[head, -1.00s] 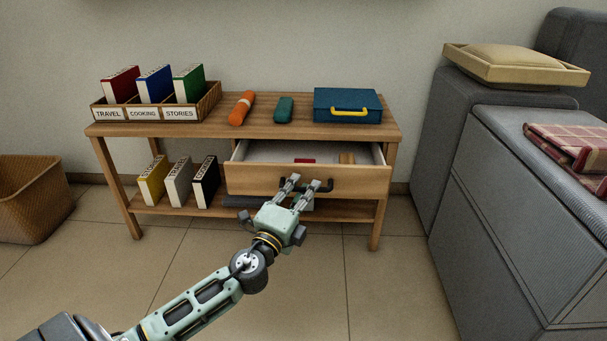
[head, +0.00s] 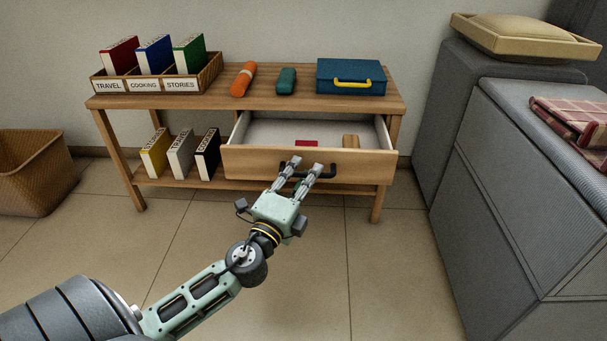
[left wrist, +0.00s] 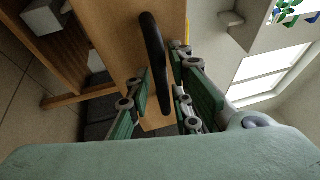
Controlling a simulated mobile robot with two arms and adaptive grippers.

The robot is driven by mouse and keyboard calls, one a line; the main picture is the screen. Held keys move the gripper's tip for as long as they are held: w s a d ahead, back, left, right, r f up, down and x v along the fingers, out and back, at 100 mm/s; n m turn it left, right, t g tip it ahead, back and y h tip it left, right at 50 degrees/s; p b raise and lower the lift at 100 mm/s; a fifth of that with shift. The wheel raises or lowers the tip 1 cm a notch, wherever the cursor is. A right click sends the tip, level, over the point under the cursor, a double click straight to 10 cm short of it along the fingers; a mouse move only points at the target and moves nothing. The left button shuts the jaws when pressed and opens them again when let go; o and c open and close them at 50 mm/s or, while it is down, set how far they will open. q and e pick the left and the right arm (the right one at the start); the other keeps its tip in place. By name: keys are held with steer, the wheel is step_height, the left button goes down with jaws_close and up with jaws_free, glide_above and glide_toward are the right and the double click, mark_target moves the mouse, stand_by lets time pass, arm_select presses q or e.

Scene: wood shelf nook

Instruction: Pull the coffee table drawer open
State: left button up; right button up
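The wooden coffee table (head: 140,102) stands against the wall. Its drawer (head: 245,161) is pulled out at the front, and its white inside shows. The drawer's black handle (head: 335,170) is on the drawer front; it also shows in the left wrist view (left wrist: 152,40). A red item (head: 306,143) and a tan item (head: 351,140) lie inside the drawer. My right gripper is not in view.
On the tabletop are a labelled book rack (head: 160,86), an orange roll (head: 243,79), a teal case (head: 286,81) and a blue box (head: 350,72). Books stand on the lower shelf. A wicker basket (head: 35,175) is left; grey furniture (head: 530,190) is right. The front floor is clear.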

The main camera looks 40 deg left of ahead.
arm_select(q)
steer(key=shift+o, duration=0.5)
steer(key=shift+s, duration=0.1)
steer(key=v, duration=1.1)
steer(key=shift+s, duration=0.4)
